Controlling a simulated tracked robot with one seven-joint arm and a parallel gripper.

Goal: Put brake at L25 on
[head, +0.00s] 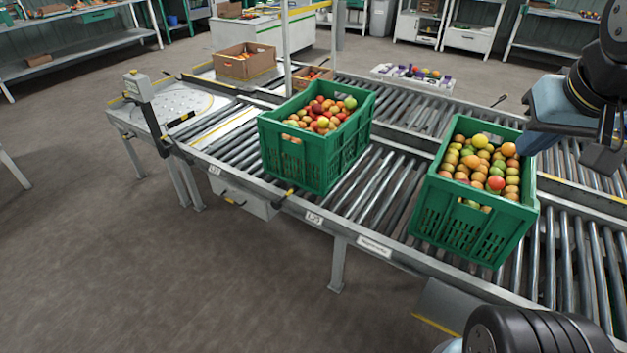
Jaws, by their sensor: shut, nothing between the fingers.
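A label that appears to read L25 (314,218) is on the near side rail of the roller conveyor (385,195). A short black lever with a yellow tip (284,198) sits on that rail just left of the label, below the left green crate (318,160). I take it for the brake, but its setting is too small to tell. My gripper (603,158) is at the upper right, above the conveyor and right of the right green crate (470,225). It is shut and empty, well apart from the lever.
A grey post (140,90) stands at the conveyor's left end. Cardboard boxes (245,65) are behind. The floor (190,290) in front is clear.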

